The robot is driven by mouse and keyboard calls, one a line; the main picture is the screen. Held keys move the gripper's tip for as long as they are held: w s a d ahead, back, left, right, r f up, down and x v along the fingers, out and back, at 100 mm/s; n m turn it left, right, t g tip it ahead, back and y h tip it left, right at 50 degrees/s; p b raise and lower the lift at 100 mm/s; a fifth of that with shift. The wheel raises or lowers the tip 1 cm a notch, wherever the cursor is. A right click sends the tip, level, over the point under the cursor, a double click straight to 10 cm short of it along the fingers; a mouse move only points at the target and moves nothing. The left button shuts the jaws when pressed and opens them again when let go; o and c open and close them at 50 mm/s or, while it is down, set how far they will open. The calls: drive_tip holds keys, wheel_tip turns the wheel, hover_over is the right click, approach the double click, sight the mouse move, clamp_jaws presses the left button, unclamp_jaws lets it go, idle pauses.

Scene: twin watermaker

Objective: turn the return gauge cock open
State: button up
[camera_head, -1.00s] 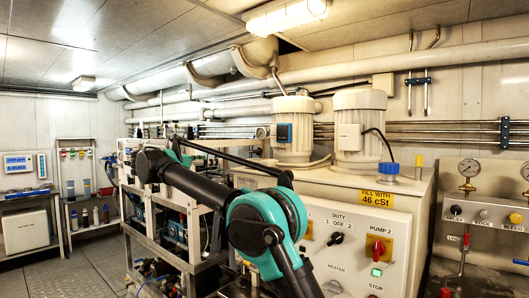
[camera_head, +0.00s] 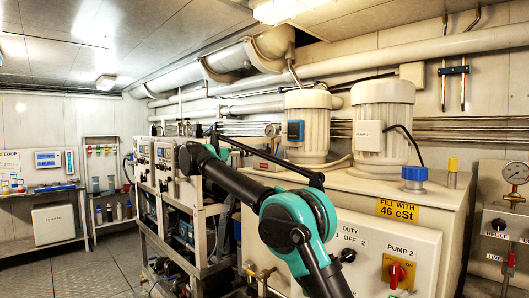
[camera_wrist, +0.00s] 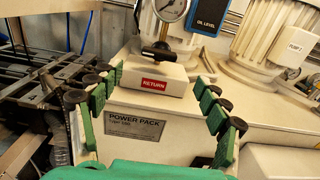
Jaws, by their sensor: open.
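In the wrist view, the return gauge cock (camera_wrist: 157,51) has a black handle lying roughly crosswise, on a pale block (camera_wrist: 178,73) with a red RETURN label (camera_wrist: 153,84). A round pressure gauge (camera_wrist: 172,9) stands above it, cut by the top edge. My gripper (camera_wrist: 157,82) is open and empty. Its green, black-padded fingers show left and right of the block, with the cock beyond them near the middle of the gap. No contact with the cock shows.
A blue oil level panel (camera_wrist: 208,15) is right of the gauge. The white motors (camera_head: 383,130) stand on the power pack (camera_head: 350,190). A POWER PACK plate (camera_wrist: 137,131) is below the cock. Pipes and metal racks (camera_head: 185,210) crowd the left side.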

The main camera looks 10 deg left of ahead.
sight(262, 150)
drive_tip(key=x, duration=1.1)
drive_tip(key=shift+w+d, duration=0.2)
drive_tip(key=shift+c, duration=0.6)
drive_tip(key=c, duration=1.1)
drive_tip(key=shift+o, duration=0.2)
